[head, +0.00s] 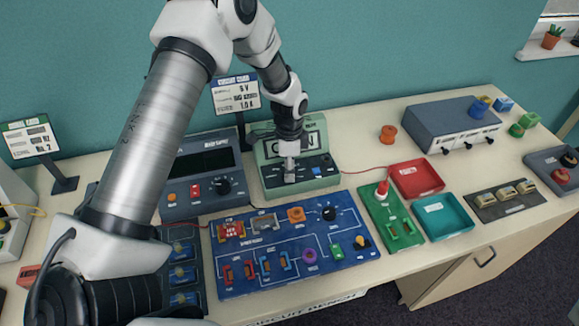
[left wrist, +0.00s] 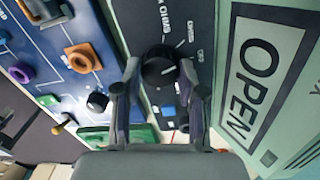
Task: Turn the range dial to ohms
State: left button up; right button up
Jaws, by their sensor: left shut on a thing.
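The green meter (head: 322,145) stands at the back of the bench, left of centre. Its display (left wrist: 255,73) reads OPEN in the left wrist view. Its black range dial (left wrist: 158,68) sits on a dark panel with printed white labels, one of which appears to read OHMS. A small white mark on the dial points toward the right of that view. My left gripper (head: 289,174) reaches down onto the panel. In the left wrist view its fingers (left wrist: 160,80) are shut on the dial, one on each side. In the head view the dial is mostly hidden by the gripper.
A dark power supply (head: 205,160) with its own knob stands close left of the meter. A blue circuit board (head: 285,270) lies in front. A green board (head: 393,215), red tray (head: 417,179) and teal tray (head: 443,215) lie to the right.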

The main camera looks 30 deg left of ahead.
pick_arm(q)
jog(key=shift+s+f+n, duration=0.15)
jog(key=shift+n, duration=1.45)
jog(key=o, duration=1.1)
jog(key=shift+o, duration=0.2)
jog(key=shift+p, duration=0.3)
jog(key=shift+r, duration=0.2)
notch_tip(320, 180, up, 12)
jog(key=shift+w+a+f, duration=0.25)
jog(key=shift+w+a, duration=0.05)
jog(key=shift+w, duration=0.1)
